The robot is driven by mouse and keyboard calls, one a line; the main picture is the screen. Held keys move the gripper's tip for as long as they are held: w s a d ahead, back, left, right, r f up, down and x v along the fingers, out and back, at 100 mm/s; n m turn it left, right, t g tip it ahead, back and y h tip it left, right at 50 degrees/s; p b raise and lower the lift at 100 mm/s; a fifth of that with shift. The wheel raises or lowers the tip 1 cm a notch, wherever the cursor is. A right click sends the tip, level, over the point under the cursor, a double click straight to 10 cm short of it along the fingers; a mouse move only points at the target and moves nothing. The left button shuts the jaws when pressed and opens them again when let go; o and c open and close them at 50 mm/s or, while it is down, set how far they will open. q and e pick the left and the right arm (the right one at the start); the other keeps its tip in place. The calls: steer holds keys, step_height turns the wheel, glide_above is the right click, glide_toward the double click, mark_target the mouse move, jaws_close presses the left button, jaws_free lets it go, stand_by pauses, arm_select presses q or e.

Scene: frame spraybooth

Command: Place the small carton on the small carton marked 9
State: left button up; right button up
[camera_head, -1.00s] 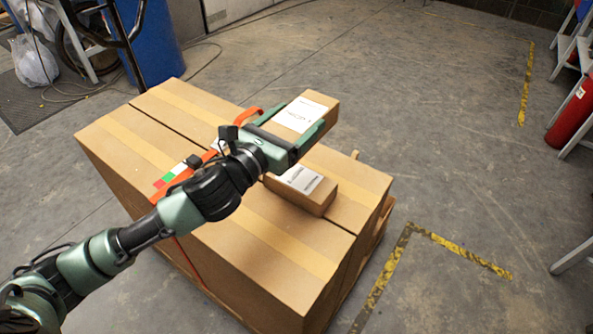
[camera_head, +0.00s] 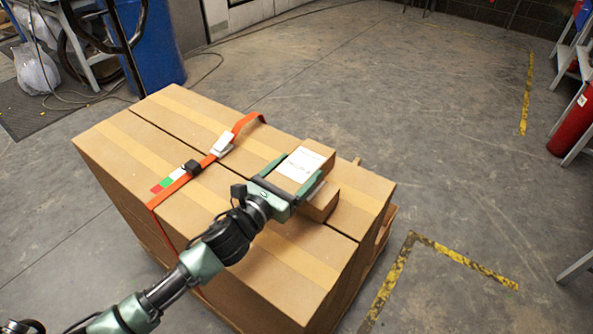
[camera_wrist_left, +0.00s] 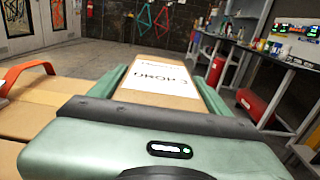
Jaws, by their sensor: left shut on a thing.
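My left gripper (camera_head: 293,188) is shut on a small brown carton (camera_head: 314,150) with a white label on top. In the left wrist view this carton (camera_wrist_left: 176,66) sits between the two green fingers. Below it in the head view is another small carton (camera_head: 321,204), mostly hidden by the held one, standing on the large boxes (camera_head: 230,140). The held carton is over or very close above it; I cannot tell whether they touch. No number 9 is readable. My right gripper is not in view.
An orange strap (camera_head: 178,185) with a buckle crosses the large boxes. A blue drum (camera_head: 148,45) stands behind at left. A red cylinder (camera_head: 574,122) and shelving are at right. Yellow-black tape (camera_head: 455,257) marks the floor, which is otherwise clear at right.

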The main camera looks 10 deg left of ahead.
arm_select(q)
steer(key=shift+r, duration=0.1)
steer(key=o, duration=1.9)
steer(key=shift+o, duration=0.2)
steer(key=shift+r, duration=0.1)
steer(key=b+v, duration=0.2)
steer(key=v, duration=1)
